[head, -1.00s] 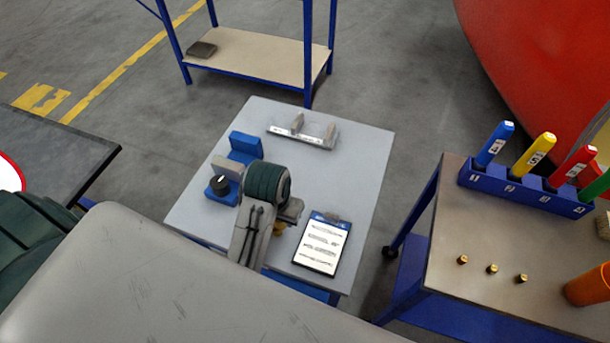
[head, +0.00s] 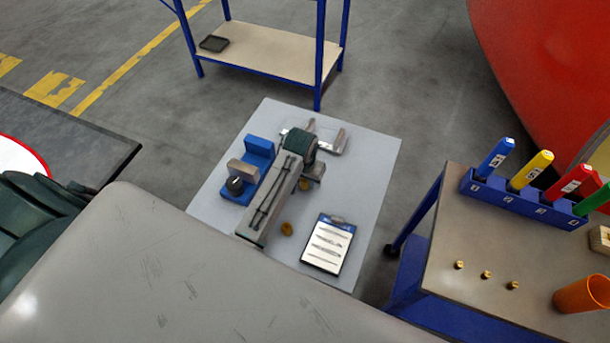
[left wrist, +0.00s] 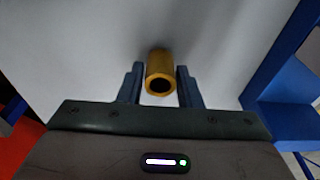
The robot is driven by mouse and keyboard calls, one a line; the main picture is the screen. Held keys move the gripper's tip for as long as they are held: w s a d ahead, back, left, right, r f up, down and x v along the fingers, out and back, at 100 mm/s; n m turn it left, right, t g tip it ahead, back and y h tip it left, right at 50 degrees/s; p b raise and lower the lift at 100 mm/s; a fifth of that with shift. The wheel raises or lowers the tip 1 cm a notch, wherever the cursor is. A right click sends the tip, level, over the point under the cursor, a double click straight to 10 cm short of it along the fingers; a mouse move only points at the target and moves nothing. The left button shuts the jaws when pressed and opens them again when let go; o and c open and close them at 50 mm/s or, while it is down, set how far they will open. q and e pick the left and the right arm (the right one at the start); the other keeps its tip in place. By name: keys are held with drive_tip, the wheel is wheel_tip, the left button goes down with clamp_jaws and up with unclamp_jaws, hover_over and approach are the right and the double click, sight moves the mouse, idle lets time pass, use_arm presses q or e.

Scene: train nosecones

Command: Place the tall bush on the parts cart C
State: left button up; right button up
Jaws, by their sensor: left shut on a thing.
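A yellow-brass hollow bush (left wrist: 160,70) is upright between the two fingers of my left gripper (left wrist: 161,88) in the left wrist view. In the head view the left gripper (head: 309,178) is over the light grey tabletop (head: 365,160), with a bit of the held brass bush (head: 305,185) showing beneath it. Another brass piece (head: 287,229) is on the tabletop near the clipboard. Whether the held bush touches the tabletop is unclear. No letter C is readable on any cart. My right gripper is not in view.
A blue fixture with a black knob (head: 250,172) stands left of my arm, a metal bracket (head: 338,142) behind the gripper, a clipboard (head: 328,245) to the right. The right-hand cart (head: 445,240) carries coloured markers, small brass pieces and an orange cup (head: 582,294).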

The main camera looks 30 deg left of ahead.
use_arm(q)
drive_tip(key=shift+f, duration=0.25)
drive_tip(key=o, duration=1)
drive_tip(key=shift+f, duration=0.1)
drive_tip(key=shift+c, duration=0.2)
drive_tip(key=shift+o, duration=0.2)
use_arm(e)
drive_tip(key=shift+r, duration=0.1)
use_arm(q)
drive_tip(key=r+b, duration=0.1)
drive_tip(key=r, duration=0.2)
drive_tip(key=r+b, duration=0.1)
drive_tip(key=r, duration=0.1)
drive_tip(key=s+r+b, duration=0.1)
drive_tip(key=r, duration=0.2)
drive_tip(key=shift+s+r, duration=0.1)
drive_tip(key=shift+r, duration=0.2)
drive_tip(key=r, duration=0.3)
drive_tip(key=shift+s+r, duration=0.3)
drive_tip(key=shift+s, duration=0.05)
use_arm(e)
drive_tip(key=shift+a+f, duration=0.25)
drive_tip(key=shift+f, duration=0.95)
